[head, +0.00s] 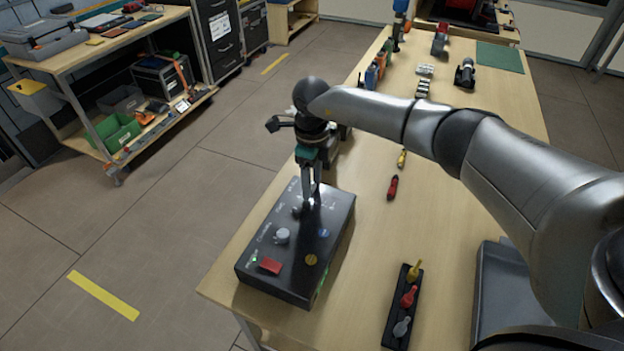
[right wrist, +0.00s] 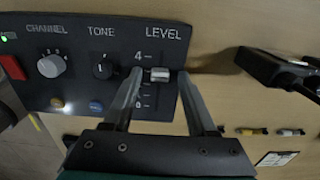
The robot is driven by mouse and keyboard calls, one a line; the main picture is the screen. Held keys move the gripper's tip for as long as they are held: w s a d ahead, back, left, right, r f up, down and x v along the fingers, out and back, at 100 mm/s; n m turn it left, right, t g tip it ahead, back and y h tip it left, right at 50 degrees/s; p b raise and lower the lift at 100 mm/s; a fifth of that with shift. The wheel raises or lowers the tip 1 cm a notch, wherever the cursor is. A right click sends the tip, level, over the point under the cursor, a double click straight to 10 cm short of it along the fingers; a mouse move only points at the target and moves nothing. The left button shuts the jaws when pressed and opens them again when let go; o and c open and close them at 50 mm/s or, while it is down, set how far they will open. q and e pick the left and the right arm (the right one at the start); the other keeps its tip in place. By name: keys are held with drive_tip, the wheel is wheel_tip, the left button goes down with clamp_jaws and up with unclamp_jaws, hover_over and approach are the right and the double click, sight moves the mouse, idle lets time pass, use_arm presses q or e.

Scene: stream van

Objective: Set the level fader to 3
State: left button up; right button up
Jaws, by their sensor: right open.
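The dark control box (head: 262,232) sits on the near left corner of the wooden table. The right wrist view shows its panel (right wrist: 75,88) with CHANNEL, TONE and LEVEL labels. The pale level fader cap (right wrist: 160,74) is in its slot under LEVEL, a little below the 4 and well above the 0. It looks close to the first mark under 4, but the left finger covers that number. My right gripper (head: 311,203) points down at the box. In the right wrist view its open fingers (right wrist: 160,77) stand on both sides of the cap, with gaps visible. My left gripper is out of view.
The channel knob (right wrist: 52,66), tone knob (right wrist: 103,66) and red switch (head: 270,266) share the panel. A black rack (head: 393,334) with coloured pegs lies to the right. The table's left edge is beside the box.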

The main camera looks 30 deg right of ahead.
wheel_tip(320, 180, up, 15)
drive_tip(key=p, duration=0.1)
drive_tip(key=shift+p, duration=0.3)
drive_tip(key=shift+r, duration=0.1)
idle(0.4)
